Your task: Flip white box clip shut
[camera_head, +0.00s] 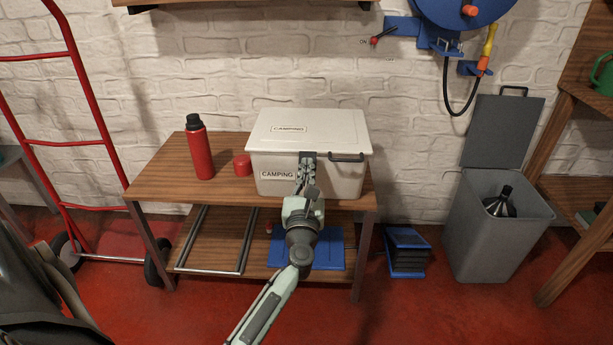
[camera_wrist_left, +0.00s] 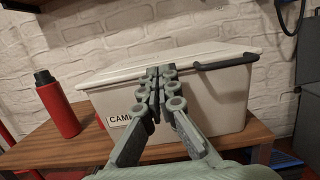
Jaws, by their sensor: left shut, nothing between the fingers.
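The white box (camera_head: 340,183) labelled CAMPING stands on a wooden table with its lid (camera_head: 310,135) down. It also shows in the left wrist view (camera_wrist_left: 215,105). My left gripper (camera_head: 307,160) is shut and empty, at the middle of the box's front just below the lid edge. In the left wrist view its fingers (camera_wrist_left: 161,72) are together and overlap the box front. The clip is hidden behind the fingers, so I cannot tell its position or whether I touch it. A dark handle (camera_head: 347,158) is on the front, right of the gripper. My right gripper is not in view.
A red flask (camera_head: 199,150) and a red cup (camera_head: 242,165) stand on the table (camera_head: 160,175) left of the box. A red hand truck (camera_head: 75,150) is at left. A grey open bin (camera_head: 480,235) stands at right. A blue hose reel (camera_head: 465,12) hangs above.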

